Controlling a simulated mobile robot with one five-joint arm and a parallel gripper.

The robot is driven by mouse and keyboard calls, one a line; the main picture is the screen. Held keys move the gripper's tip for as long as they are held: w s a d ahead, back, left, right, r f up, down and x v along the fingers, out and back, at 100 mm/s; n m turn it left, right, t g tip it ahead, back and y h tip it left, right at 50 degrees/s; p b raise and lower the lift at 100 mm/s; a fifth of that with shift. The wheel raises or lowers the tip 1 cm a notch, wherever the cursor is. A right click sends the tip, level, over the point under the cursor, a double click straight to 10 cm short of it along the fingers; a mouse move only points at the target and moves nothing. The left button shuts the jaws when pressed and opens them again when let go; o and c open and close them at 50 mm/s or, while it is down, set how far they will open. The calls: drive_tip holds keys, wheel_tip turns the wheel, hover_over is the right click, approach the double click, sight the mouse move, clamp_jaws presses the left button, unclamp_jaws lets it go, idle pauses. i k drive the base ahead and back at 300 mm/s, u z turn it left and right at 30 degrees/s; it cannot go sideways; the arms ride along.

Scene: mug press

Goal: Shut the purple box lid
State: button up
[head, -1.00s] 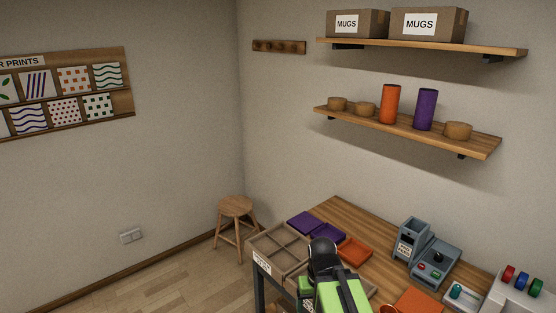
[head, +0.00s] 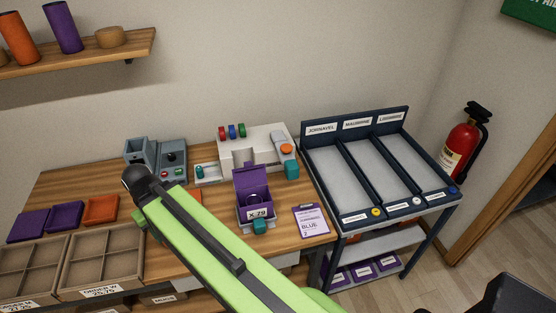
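The purple box (head: 243,213) stands on the wooden table in the head view, with a white label marked "X 79" on its front. Its purple lid (head: 252,178) is raised at the back, so the box is open. A dark purple rounded thing shows inside; I cannot tell exactly what it is. My green arm crosses the picture just left of and in front of the box. My gripper does not show, so its state and its distance from the lid are hidden.
A white machine with coloured knobs (head: 265,148) stands behind the box, and a grey press (head: 160,162) is to the left. A purple-edged card (head: 311,221) lies right of the box. A dark sorting rack (head: 320,171) stands further right. Divided trays (head: 108,258) are at left.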

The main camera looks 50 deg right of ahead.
sight(250, 175)
drive_tip(key=z, duration=1.35)
drive_tip(key=k, duration=1.05)
drive_tip(key=u, duration=0.15)
drive_tip(key=i, duration=1)
drive_tip(key=u, duration=0.05)
